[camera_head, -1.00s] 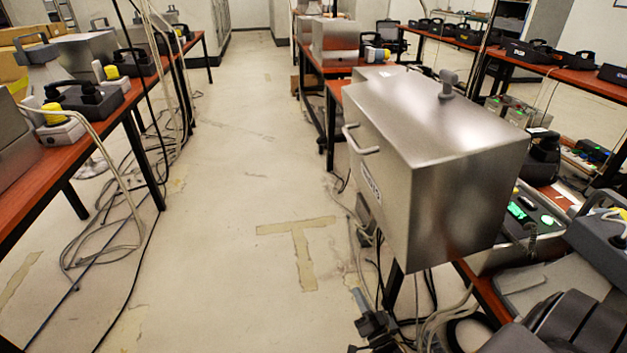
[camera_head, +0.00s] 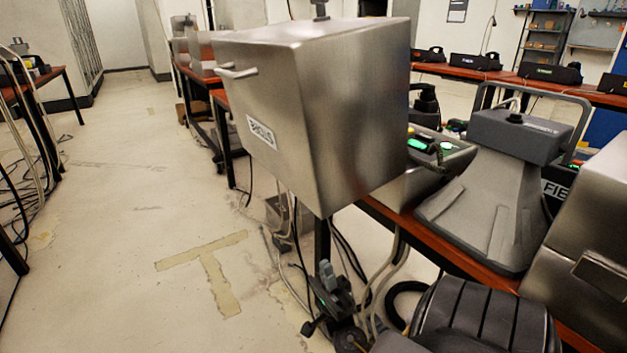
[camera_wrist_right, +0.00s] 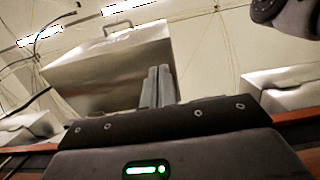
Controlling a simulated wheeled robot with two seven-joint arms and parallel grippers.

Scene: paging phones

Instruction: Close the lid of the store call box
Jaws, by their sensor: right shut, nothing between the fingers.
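A large brushed-steel box-shaped lid (camera_head: 330,110) overhangs the aisle side of the table in the head view. It has a bar handle (camera_head: 236,72) on its left face and a white label whose word I cannot read surely. Beside it sits a base with green-lit keys (camera_head: 428,146); the lid does not cover these keys. My right gripper (camera_head: 325,270) is low, below the lid, fingers pointing up, shut and empty. In the right wrist view its fingers (camera_wrist_right: 158,75) are together in front of the steel lid (camera_wrist_right: 105,75); I cannot tell whether they touch. My left gripper is out of view.
A grey handset unit with a loop handle (camera_head: 515,135) stands right of the base, with another steel box (camera_head: 590,260) at the right edge. Cables hang below the red-brown table edge (camera_head: 430,240). The aisle floor (camera_head: 130,220) to the left is open.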

